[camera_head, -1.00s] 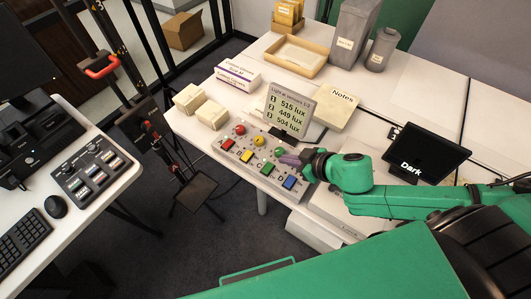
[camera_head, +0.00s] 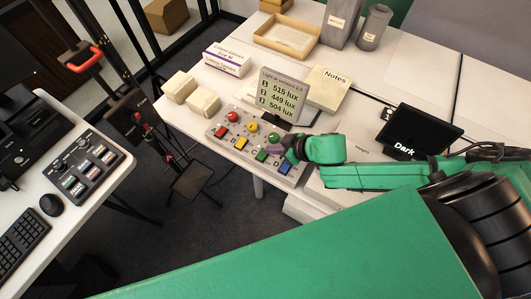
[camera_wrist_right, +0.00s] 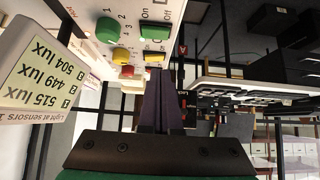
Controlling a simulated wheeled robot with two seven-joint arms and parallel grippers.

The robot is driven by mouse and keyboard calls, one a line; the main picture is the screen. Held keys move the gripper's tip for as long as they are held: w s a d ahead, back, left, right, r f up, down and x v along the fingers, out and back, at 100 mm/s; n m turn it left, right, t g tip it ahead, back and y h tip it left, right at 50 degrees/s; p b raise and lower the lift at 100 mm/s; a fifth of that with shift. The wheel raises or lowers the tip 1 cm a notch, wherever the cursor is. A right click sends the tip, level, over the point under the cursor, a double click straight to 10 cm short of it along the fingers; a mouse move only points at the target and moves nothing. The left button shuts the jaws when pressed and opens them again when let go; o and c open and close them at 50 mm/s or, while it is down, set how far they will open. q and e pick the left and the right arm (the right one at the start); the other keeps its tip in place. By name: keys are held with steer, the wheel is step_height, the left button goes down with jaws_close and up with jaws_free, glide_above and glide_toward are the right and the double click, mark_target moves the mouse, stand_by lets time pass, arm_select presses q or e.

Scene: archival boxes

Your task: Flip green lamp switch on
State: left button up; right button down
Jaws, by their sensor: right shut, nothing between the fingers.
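A grey control panel (camera_head: 217,134) on the table carries a row of round knobs and a row of coloured switches. The green switch (camera_head: 261,155) sits between the yellow and blue switches, below the green knob (camera_head: 273,138). The green switch also shows in the wrist view (camera_wrist_right: 155,31), beyond the fingertips and marked On. My right gripper (camera_head: 276,148) is shut and empty, its dark purple fingers over the panel's right part, close to the green switch. I cannot tell whether they touch it. The shut fingers show in the wrist view (camera_wrist_right: 156,72). My left gripper is out of view.
A lux display (camera_head: 283,95) stands just behind the panel. A dark tablet reading "Dark" (camera_head: 419,130) stands to the right. Cream blocks (camera_head: 190,93) and a Notes box (camera_head: 327,88) lie nearby. A second switch box (camera_head: 89,165) is on the left desk.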

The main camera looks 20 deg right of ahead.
mark_target(259, 156)
steer(key=x, duration=0.4)
step_height(259, 156, down, 3)
steer(key=shift+r, duration=0.1)
steer(key=shift+s+d+f, duration=0.1)
steer(key=shift+s+f, duration=0.05)
steer(key=shift+f, duration=0.25)
steer(key=shift+f, duration=0.3)
steer(key=shift+s+r, duration=0.1)
